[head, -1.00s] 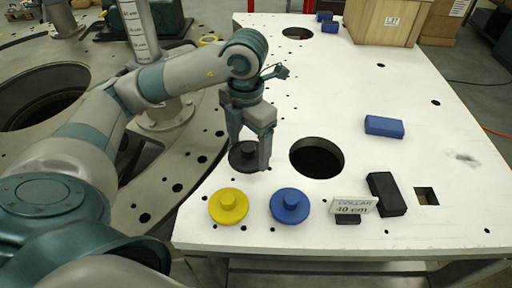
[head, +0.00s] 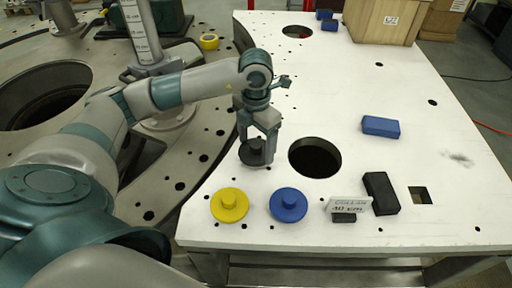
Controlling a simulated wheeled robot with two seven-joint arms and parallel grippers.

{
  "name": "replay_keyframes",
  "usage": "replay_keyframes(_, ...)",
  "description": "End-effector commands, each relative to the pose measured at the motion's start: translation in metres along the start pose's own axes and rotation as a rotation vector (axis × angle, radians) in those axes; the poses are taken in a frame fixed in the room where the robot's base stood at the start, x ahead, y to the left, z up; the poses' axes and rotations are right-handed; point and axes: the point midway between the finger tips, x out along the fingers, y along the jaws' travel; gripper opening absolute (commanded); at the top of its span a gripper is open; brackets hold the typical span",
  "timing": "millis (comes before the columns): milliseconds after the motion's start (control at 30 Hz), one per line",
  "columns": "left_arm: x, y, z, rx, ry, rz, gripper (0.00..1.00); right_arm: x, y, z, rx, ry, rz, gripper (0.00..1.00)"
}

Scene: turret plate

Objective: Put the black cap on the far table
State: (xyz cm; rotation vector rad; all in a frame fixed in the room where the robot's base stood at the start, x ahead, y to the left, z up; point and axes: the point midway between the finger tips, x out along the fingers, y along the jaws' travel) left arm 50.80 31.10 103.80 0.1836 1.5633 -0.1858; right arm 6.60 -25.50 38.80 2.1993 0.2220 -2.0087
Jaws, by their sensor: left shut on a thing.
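The black cap (head: 252,153) is a round disc with a knob, on or just above the white table (head: 350,90), left of the large round hole. My left gripper (head: 257,152) is over it from above, with its fingers shut on the cap's knob. The fingers partly hide the cap. Whether the cap touches the table I cannot tell. My right gripper is not in view.
A yellow cap (head: 229,205) and a blue cap (head: 288,205) lie near the front edge. A large round hole (head: 314,158) is just right of the gripper. A collar sign (head: 347,205), a black block (head: 381,193) and a blue block (head: 381,127) lie to the right.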

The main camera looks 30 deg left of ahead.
Motion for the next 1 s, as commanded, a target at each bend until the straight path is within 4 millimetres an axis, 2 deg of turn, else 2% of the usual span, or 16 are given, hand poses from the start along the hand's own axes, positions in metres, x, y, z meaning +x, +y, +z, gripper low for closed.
replay_keyframes(33, 0.003, 0.0, -0.001, 0.0, 0.004, -0.001, 0.48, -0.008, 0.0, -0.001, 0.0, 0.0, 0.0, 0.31)
replay_keyframes(200, 0.021, 0.0, -0.001, -0.001, 0.002, -0.001, 0.48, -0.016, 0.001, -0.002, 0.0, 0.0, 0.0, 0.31)
replay_keyframes(600, 0.028, 0.0, 0.0, 0.0, -0.001, 0.0, 0.48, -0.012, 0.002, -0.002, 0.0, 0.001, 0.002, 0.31)
replay_keyframes(633, 0.026, 0.0, 0.0, 0.0, 0.0, 0.0, 0.82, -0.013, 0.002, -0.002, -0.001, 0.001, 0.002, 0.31)
replay_keyframes(700, 0.026, 0.0, 0.0, 0.0, 0.0, 0.0, 0.94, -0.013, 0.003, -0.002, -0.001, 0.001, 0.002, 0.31)
replay_keyframes(1000, 0.026, 0.0, 0.0, 0.0, 0.0, 0.0, 0.94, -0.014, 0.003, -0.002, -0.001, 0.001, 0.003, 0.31)
